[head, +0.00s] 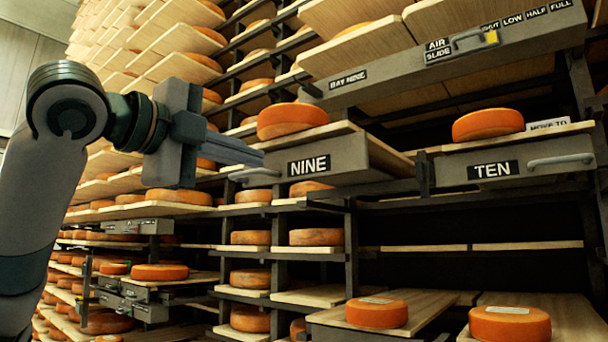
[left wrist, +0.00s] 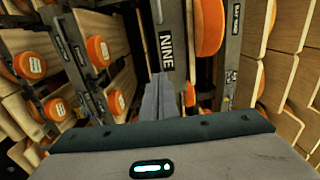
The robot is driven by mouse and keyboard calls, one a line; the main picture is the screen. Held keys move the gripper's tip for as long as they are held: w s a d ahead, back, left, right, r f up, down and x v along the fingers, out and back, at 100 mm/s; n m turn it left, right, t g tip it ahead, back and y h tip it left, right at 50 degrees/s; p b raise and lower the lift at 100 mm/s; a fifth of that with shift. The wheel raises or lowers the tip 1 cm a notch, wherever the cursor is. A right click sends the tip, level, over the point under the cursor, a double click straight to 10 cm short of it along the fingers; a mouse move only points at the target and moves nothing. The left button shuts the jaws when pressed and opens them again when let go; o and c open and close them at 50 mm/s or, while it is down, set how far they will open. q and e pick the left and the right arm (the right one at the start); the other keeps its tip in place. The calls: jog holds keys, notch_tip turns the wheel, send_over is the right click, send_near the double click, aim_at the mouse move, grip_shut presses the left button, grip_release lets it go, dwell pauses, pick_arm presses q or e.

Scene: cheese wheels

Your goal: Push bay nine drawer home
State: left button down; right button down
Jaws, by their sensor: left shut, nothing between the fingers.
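The bay nine drawer (head: 308,166) has a grey front labelled NINE, a bar handle (head: 254,173) at its left end and a wooden board. It stands out from the rack, with its side wall showing at right. An orange cheese wheel (head: 292,119) lies on its board. My left gripper (head: 257,157) is shut and empty, its fingertips at the left end of the drawer front, just above the handle. In the left wrist view the shut fingers (left wrist: 160,82) point at the NINE front (left wrist: 166,45). I cannot tell whether they touch. My right gripper is out of view.
Drawer TEN (head: 493,168) is to the right, with a cheese wheel (head: 488,124) and a card (head: 548,124). Below, shelves hold several cheeses, and a board (head: 425,312) juts out.

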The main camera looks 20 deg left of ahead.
aim_at(314, 175)
pick_arm(q)
jog(key=shift+w, duration=0.15)
